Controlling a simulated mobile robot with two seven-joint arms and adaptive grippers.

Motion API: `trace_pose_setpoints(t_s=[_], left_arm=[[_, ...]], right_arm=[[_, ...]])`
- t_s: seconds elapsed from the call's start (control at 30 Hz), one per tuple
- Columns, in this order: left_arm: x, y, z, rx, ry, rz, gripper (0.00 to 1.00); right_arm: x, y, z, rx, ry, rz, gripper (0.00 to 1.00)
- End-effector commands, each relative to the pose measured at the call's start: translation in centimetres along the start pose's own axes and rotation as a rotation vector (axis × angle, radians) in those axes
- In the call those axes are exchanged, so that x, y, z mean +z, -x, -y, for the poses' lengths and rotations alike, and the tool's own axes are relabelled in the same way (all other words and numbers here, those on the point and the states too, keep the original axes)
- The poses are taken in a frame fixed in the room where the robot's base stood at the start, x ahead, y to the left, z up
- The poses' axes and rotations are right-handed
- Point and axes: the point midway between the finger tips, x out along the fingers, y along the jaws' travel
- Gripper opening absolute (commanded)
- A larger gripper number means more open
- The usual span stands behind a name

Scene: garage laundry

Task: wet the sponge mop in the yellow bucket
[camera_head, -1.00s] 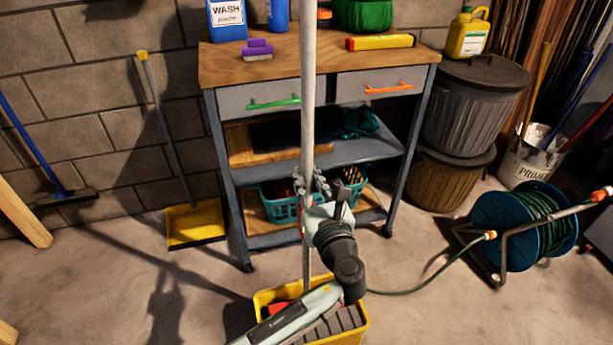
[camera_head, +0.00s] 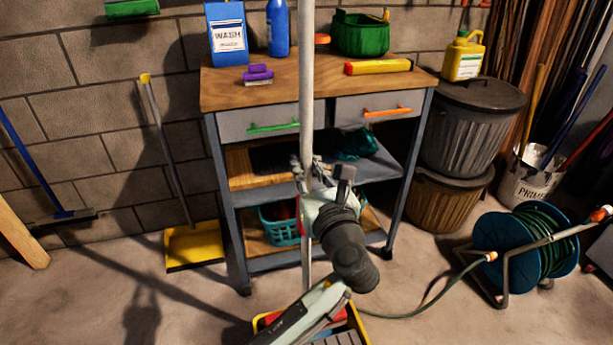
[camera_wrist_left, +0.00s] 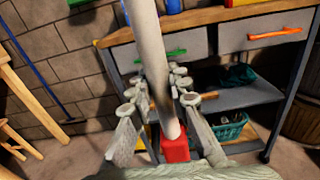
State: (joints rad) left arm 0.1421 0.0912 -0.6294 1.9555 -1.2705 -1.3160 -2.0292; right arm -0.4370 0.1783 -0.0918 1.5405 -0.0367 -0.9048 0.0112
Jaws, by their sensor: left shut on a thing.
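The mop's pale grey pole (camera_head: 307,80) stands nearly upright in the head view, running out of the top of the frame. My left gripper (camera_head: 311,172) is shut around the pole in front of the cart. In the left wrist view the gripper (camera_wrist_left: 165,95) has its fingers on both sides of the pole (camera_wrist_left: 152,60). A red block (camera_wrist_left: 174,143) shows near the pole's lower visible part there. The yellow bucket (camera_head: 258,325) is at the bottom edge, partly cut off and covered by my left arm. The sponge head cannot be made out clearly. My right gripper is out of view.
A cart (camera_head: 225,90) with drawers and shelves stands right behind the pole. A yellow dustpan (camera_head: 195,246) is at left. A blue hose reel (camera_head: 500,245) stands at right, its hose (camera_head: 430,300) running across the floor. Bare floor lies left of the bucket.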

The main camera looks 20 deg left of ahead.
Motion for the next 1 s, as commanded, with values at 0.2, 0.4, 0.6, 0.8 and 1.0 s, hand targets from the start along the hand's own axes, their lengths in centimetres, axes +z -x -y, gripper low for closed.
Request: trace_pose_setpoints(t_s=[0.2,0.4,0.6,0.8,1.0], left_arm=[[2.4,0.0,0.0,0.000,0.005,0.005,0.00],[4.3,0.0,0.1,-0.001,0.005,0.004,0.00],[6.3,0.0,0.0,0.000,0.005,0.005,0.00],[8.0,0.0,0.0,0.000,0.005,0.004,0.00],[8.6,0.0,0.0,-0.001,0.002,0.003,0.00]], right_arm=[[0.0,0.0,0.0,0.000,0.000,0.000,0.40],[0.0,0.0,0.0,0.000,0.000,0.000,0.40],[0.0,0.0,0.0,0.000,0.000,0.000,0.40],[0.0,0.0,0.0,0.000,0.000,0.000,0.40],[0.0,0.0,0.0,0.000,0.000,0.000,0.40]])
